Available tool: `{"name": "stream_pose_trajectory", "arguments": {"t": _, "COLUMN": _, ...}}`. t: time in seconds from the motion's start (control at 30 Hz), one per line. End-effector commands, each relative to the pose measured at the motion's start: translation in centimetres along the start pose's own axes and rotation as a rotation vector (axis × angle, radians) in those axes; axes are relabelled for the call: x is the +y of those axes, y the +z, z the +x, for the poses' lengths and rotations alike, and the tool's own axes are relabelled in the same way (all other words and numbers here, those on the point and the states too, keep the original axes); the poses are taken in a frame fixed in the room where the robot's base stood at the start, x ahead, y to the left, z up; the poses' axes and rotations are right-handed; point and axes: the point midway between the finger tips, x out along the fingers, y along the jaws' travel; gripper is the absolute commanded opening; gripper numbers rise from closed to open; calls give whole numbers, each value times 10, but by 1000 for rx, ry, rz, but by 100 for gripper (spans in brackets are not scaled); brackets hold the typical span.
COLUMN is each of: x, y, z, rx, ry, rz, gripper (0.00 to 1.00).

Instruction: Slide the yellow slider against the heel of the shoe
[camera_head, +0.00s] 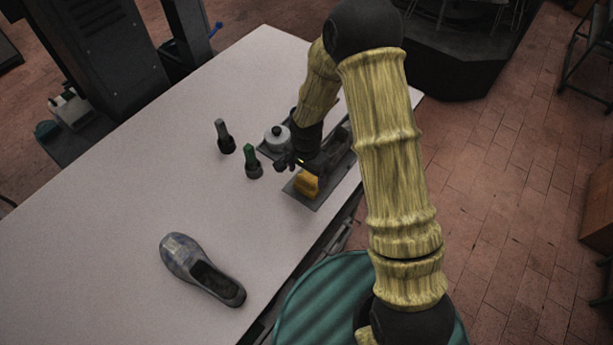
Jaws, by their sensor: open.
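The yellow slider (307,182) sits on a dark metal plate (328,195) near the table's right edge. My gripper (294,164) is just above and to the left of the slider and partly hides it; I cannot tell whether they touch. The gripper is open. A dark, mottled shoe (203,270) lies apart on the table at the lower left, its opening toward the lower right.
A bottle-like tool with a grey top (224,136) and one with a green top (252,160) stand left of the gripper. The left of the white table (120,200) is clear.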

Motion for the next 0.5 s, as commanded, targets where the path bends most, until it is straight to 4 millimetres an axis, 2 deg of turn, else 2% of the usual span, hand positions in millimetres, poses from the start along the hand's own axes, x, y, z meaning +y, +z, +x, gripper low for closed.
{"name": "stream_pose_trajectory", "arguments": {"t": 0.2, "x": 0, "y": 0, "z": 24, "rx": -1, "ry": 3, "rz": -1, "gripper": 82}}
{"name": "stream_pose_trajectory", "arguments": {"t": 0.5, "x": 0, "y": 0, "z": 34, "rx": 1, "ry": 0, "rz": 1, "gripper": 82}}
